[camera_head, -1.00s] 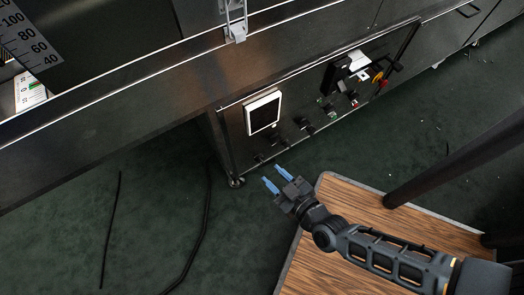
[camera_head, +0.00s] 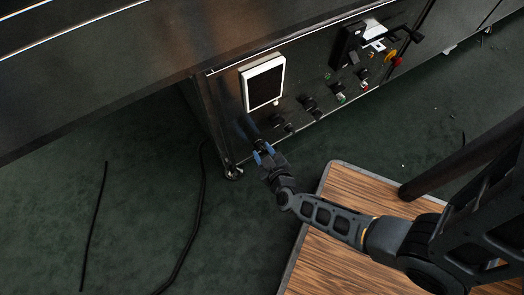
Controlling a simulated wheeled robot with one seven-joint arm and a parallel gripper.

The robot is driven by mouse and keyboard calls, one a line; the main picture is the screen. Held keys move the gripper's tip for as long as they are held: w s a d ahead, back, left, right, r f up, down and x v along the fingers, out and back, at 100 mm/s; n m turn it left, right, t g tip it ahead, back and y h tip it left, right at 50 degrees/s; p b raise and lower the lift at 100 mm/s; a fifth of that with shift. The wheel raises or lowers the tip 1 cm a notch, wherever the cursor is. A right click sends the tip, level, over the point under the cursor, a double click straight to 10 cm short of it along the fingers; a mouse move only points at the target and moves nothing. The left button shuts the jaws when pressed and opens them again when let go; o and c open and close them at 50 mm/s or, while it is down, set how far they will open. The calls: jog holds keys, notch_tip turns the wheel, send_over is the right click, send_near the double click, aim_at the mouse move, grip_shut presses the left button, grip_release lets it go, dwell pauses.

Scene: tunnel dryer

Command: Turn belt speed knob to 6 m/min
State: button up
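The dryer's dark control panel (camera_head: 300,119) has a row of black knobs below a screen. One knob (camera_head: 259,143) is at the lower left, one (camera_head: 281,124) is further right, and another (camera_head: 309,104) is beyond that. Their labels and settings are too small to read, so I cannot tell which is the belt speed knob. My gripper (camera_head: 263,153) has its two blue fingers apart, with the lower-left knob just in front of or between the tips. I cannot tell whether they touch it.
A white-framed screen (camera_head: 263,84) is above the knobs. Green, red and yellow controls (camera_head: 391,57) are at the panel's right. A wood-topped platform (camera_head: 330,256) lies under my arm. Black cables (camera_head: 196,225) run over the green floor at left.

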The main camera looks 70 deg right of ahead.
jog(key=shift+x, duration=0.8)
jog(key=shift+c, duration=0.3)
jog(key=c, duration=0.6)
